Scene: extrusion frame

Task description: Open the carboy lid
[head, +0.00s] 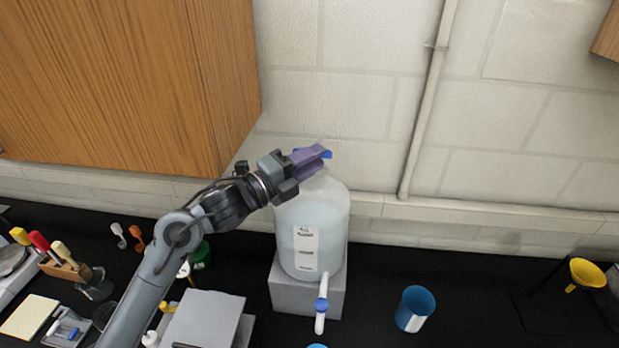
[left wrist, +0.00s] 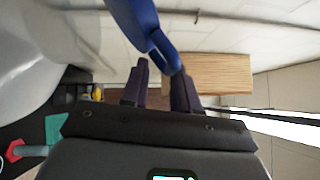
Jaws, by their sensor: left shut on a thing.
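The carboy (head: 314,215) is a translucent white jug with a label and a spigot, upright on a grey block. Its blue lid (head: 328,154) is at the top, mostly hidden behind my left gripper (head: 312,158). The purple fingers are at lid height. In the left wrist view the blue lid (left wrist: 138,20) comes down from the top, and its narrow tab reaches the fingertips (left wrist: 161,70). The left gripper is shut on this tab. The carboy's pale body (left wrist: 35,60) fills the upper left there. How far the lid is raised cannot be told. My right gripper is not in view.
A wooden cabinet (head: 120,80) hangs close above my left arm. A blue cup (head: 414,308) stands right of the carboy, with a yellow funnel (head: 586,273) farther right. A grey box (head: 204,320) and several tools crowd the left. The wall is close behind.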

